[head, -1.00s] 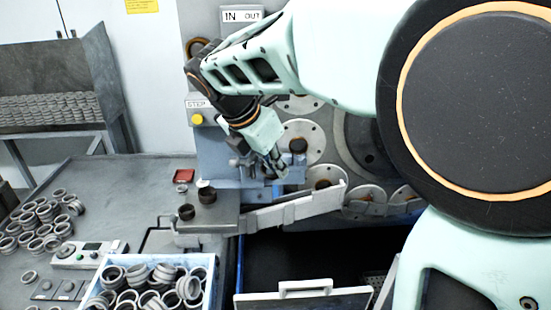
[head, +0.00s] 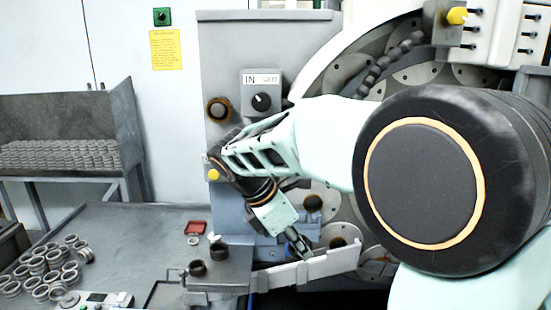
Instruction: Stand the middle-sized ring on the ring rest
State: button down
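Two short dark rings stand at the front of the machine on a grey metal block (head: 222,281): one nearer ring (head: 197,268) and one just behind it (head: 219,252). Many grey rings (head: 45,268) lie in a loose heap on the table at left. I cannot tell which ring is middle-sized, or which part is the ring rest. My gripper (head: 301,246) points down and right in front of the machine, just above the pale guide rail and to the right of the block. Its fingers are small and partly hidden, and I cannot see whether a ring is between them.
The pale rail (head: 310,270) runs right from the block. Large perforated discs (head: 375,245) and the machine front stand close behind my gripper. A control box (head: 95,299) sits at the front left. The middle of the table is clear.

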jog(key=s+d+f+m+g+y, duration=0.1)
jog(key=d+f+m+g, duration=0.3)
jog(key=f+m, duration=0.5)
jog(key=s+d+f+m+g+y+p, duration=0.1)
jog(key=s+d+f+m+g+y, duration=0.1)
jog(key=f+m, duration=0.7)
jog(key=d+m+g+y, duration=0.1)
jog(key=m+g+y, duration=0.1)
jog(key=m, duration=0.2)
jog(key=shift+d+y, duration=0.3)
jog(key=shift+d, duration=0.05)
